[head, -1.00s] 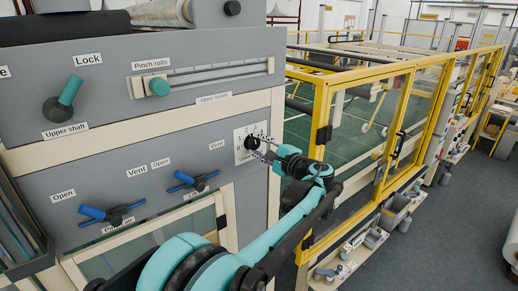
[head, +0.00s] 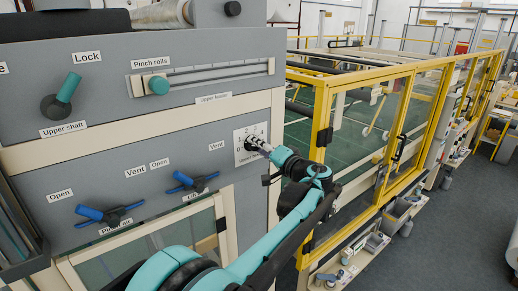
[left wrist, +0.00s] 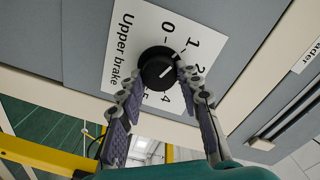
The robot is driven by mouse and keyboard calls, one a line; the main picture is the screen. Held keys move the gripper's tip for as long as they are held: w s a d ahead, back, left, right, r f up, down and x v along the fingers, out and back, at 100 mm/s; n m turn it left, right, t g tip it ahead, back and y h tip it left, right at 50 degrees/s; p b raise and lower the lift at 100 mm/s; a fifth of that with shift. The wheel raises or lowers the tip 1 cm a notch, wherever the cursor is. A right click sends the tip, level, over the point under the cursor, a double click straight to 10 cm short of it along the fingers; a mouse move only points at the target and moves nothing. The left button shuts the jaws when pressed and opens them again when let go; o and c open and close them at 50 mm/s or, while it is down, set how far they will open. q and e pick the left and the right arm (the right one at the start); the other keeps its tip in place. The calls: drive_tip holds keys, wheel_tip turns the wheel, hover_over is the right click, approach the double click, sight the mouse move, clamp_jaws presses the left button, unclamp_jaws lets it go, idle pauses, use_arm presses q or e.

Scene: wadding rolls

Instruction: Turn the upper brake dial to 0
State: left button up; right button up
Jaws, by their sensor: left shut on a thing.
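The upper brake dial (left wrist: 158,66) is a round black knob on a white plate (left wrist: 125,30) marked with numbers from 0 upward and "Upper brake". A short white line shows on the knob's face, in the left wrist view pointing up and right, towards the 1 and 2 side rather than squarely at the 0. My left gripper (left wrist: 158,77) has its two fingers on opposite sides of the knob, shut on it. In the head view, the left gripper (head: 257,144) reaches the plate (head: 242,155) and hides most of the dial. My right gripper is not in view.
On the grey panel are a teal-handled lock lever (head: 63,95), a pinch rolls slider (head: 158,85) and two blue valve handles (head: 105,214). A yellow-framed guard (head: 322,125) stands right of the panel. Grey floor lies open at the far right.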

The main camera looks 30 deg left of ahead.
use_arm(q)
drive_tip(key=n+b, duration=0.1)
drive_tip(key=n, duration=0.5)
drive_tip(key=shift+s+f+n, duration=0.1)
drive_tip(key=shift+s+n, duration=0.05)
drive_tip(key=shift+n, duration=0.15)
idle(0.5)
drive_tip(key=o, duration=1.2)
drive_tip(key=shift+c, duration=0.2)
drive_tip(key=v, duration=1.2)
drive_tip(key=shift+a+f, duration=0.1)
drive_tip(key=shift+f, duration=0.05)
